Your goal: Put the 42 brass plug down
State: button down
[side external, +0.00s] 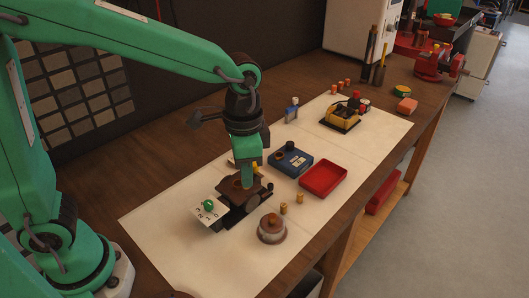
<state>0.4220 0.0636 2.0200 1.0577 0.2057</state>
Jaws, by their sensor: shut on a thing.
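My gripper (248,181) points down over a dark brown block-like fixture (233,191) in the middle of the white mat. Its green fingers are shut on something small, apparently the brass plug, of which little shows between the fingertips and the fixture. I cannot read a 42 on it, nor tell whether it touches the fixture. Two small brass cylinders stand on the mat to the right, one nearer (284,208) and one farther (299,197).
A white card with a green knob (209,206) is left of the fixture. A round pot (271,229), a red tray (323,179) and a blue box (290,160) stand close by. A yellow-black device (342,117) is farther back. The mat's near right is clear.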

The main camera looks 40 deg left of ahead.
jog(key=w+d+f, duration=0.2)
jog(key=w+d, duration=0.3)
jog(key=w, duration=0.3)
jog(key=w+d+f, duration=0.3)
jog(key=w+d, duration=0.2)
jog(key=w, duration=0.3)
jog(key=shift+w+d, duration=0.15)
jog(key=shift+w, duration=0.05)
jog(key=shift+f, duration=0.1)
send_over(317, 185)
notch_tip(317, 185, down, 7)
jog(key=shift+f, duration=2)
jog(key=shift+f, duration=0.15)
jog(key=c, duration=1.4)
grip_release()
